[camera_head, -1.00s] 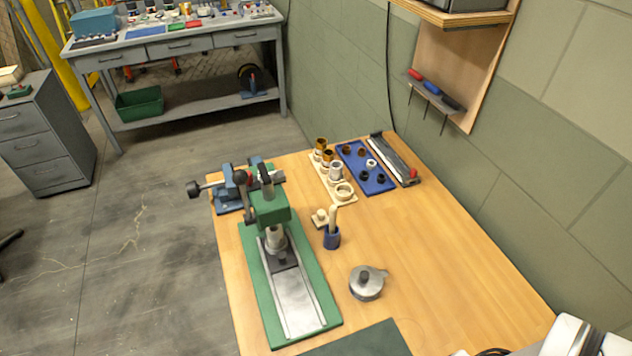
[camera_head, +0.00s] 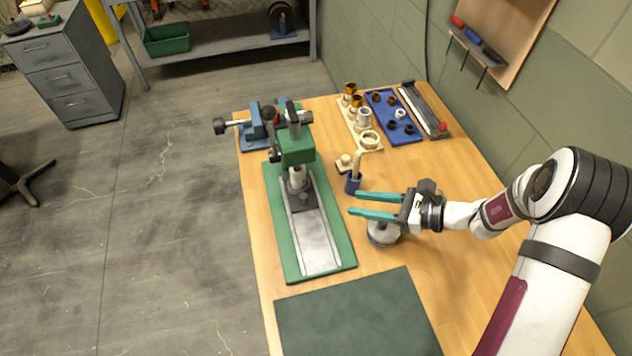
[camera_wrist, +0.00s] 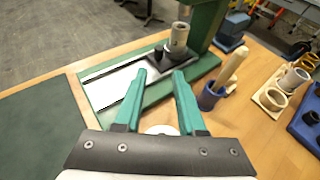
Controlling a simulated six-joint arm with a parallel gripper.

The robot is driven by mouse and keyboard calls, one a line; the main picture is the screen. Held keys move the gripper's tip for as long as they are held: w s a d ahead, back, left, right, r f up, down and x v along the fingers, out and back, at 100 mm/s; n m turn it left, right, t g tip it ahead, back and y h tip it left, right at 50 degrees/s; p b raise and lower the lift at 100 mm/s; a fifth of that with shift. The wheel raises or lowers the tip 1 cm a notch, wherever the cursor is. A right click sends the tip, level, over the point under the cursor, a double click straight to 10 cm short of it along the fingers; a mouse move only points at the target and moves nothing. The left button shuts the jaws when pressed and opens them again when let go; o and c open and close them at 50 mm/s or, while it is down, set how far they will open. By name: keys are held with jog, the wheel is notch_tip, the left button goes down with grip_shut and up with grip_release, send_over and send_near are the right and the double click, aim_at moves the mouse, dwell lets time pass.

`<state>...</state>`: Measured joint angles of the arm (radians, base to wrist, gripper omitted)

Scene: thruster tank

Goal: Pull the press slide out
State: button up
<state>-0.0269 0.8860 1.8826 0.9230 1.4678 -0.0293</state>
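The green press (camera_head: 298,147) stands on a long green base on the wooden bench. Its dark slide (camera_head: 301,194) sits under the ram at the back of a pale metal track (camera_head: 315,242). In the wrist view the slide (camera_wrist: 150,54) has a dark knob on its near end, and a metal cylinder stands over it. My gripper (camera_head: 352,204) has teal fingers and is open, to the right of the track and apart from the slide. In the wrist view the empty fingertips (camera_wrist: 159,75) point toward the slide and knob.
A round metal pot (camera_head: 383,232) is under my gripper. Trays of rings and bushings (camera_head: 392,117) lie at the back right. A dark green mat (camera_head: 355,318) covers the front; a blue vise (camera_head: 254,128) is back left.

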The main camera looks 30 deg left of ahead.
aim_at(307, 197)
jog(key=x, duration=1.3)
jog(key=shift+s+a+f, duration=0.15)
jog(key=shift+a, duration=0.05)
grip_shut()
jog(key=shift+d, duration=0.1)
dwell(0.6)
